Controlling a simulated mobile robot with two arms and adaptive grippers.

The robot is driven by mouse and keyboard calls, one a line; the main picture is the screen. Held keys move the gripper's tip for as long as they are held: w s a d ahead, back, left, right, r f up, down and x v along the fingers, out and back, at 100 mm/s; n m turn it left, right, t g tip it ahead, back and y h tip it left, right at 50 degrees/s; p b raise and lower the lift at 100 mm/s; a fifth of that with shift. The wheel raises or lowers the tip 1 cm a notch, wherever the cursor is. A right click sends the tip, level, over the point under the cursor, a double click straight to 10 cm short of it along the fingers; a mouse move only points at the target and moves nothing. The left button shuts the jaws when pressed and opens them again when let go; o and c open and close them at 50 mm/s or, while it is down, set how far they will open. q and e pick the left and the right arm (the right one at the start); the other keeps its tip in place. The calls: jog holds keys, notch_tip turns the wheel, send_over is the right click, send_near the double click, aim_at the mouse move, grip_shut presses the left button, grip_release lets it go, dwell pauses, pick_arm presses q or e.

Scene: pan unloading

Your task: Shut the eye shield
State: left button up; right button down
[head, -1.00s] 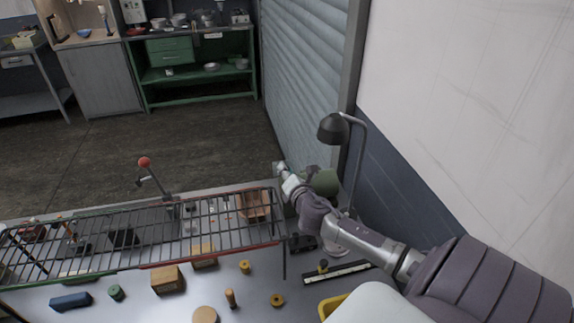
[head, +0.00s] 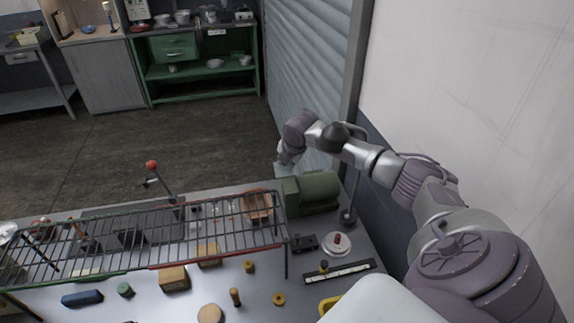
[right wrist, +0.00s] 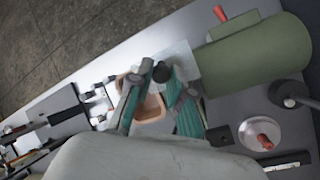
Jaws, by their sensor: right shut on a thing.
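The green grinder-like machine (head: 312,192) stands at the back right of the bench and also shows at the upper right of the right wrist view (right wrist: 262,58). The eye shield appears as a pale, clear plate (right wrist: 183,66) at the machine's left end. My right gripper (head: 284,160) is at this end, reaching over from behind the lamp. In the right wrist view its teal fingers (right wrist: 154,84) are closed around a small black knob (right wrist: 161,72) at the plate's edge. The fingers partly hide the plate, and its exact tilt is hard to tell. My left gripper is not in view.
A wire rack (head: 150,240) spans the bench left of the machine. An orange tray (head: 258,206) lies beside the machine. A black lamp (head: 331,137) and a white dish with a red piece (head: 337,243) are close to my right arm. Wooden pieces lie in front.

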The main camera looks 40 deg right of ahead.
jog(key=shift+w+d+f+g+y+b, duration=0.2)
jog(key=shift+w+g+y+b, duration=0.1)
jog(key=shift+g+b, duration=0.25)
jog(key=shift+w+d+f+g+y+b, duration=0.1)
jog(key=shift+w+f+g+y+b, duration=0.15)
jog(key=shift+g+b, duration=0.25)
jog(key=shift+w+d+f+g+y+b, duration=0.1)
jog(key=shift+w+g+y+b, duration=0.15)
jog(key=shift+g+b, duration=0.5)
jog(key=shift+w+d+g+y+b, duration=0.1)
jog(key=shift+g+y+b, duration=0.2)
jog(key=shift+b, duration=0.7)
jog(key=c, duration=1.1)
grip_release()
jog(key=shift+d+f, duration=0.1)
jog(key=shift+o, duration=0.2)
jog(key=shift+r, duration=0.25)
notch_tip(320, 180, up, 12)
jog(key=shift+s+d+f, duration=0.25)
jog(key=shift+s+d, duration=0.1)
jog(key=shift+s, duration=0.05)
